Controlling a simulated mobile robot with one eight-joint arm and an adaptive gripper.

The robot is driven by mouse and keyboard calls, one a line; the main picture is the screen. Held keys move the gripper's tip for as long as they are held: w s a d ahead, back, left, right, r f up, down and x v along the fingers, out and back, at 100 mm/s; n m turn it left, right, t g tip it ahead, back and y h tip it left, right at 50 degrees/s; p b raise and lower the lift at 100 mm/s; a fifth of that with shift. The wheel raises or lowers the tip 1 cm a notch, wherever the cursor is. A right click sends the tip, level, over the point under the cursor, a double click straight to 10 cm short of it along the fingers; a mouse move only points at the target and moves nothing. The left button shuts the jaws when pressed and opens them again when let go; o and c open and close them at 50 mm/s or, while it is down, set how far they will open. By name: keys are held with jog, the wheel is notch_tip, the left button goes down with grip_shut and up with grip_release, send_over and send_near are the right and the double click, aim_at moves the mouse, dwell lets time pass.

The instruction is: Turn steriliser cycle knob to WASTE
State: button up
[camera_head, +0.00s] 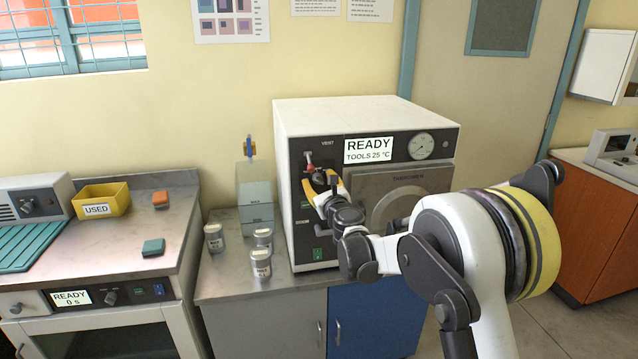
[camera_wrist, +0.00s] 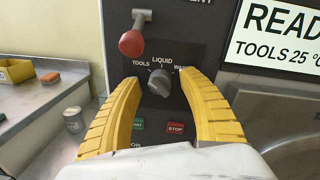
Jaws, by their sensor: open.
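The steriliser (camera_head: 300,112) is a white box with a dark front panel. Its display (camera_head: 369,150) reads READY, TOOLS 25 °C. In the wrist view the grey cycle knob (camera_wrist: 159,84) sits under the labels TOOLS at left, LIQUID above and WASTE at right, the last partly hidden by a finger. I cannot clearly tell where its pointer stands. My gripper (camera_wrist: 161,79) is open, its yellow fingers on either side of the knob; contact is not clear. In the head view my gripper (camera_head: 319,187) is in front of the panel and hides the knob.
A red-tipped vent lever (camera_wrist: 131,43) sticks out above the knob. A green start button (camera_wrist: 138,124) and a red STOP button (camera_wrist: 175,128) lie below. The round door (camera_head: 400,203) is at right. Several lidded jars (camera_head: 261,264) stand on the counter at left.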

grip_shut()
jog(key=shift+m, duration=0.3)
jog(key=m, duration=1)
jog(key=shift+m+t+p, duration=0.3)
jog(key=shift+m+p, duration=0.05)
jog(key=shift+m, duration=0.05)
jog(key=m, duration=0.5)
jog(key=shift+m, duration=0.3)
jog(key=m+h, duration=0.1)
jog(key=m, duration=0.4)
jog(key=shift+m, duration=0.6)
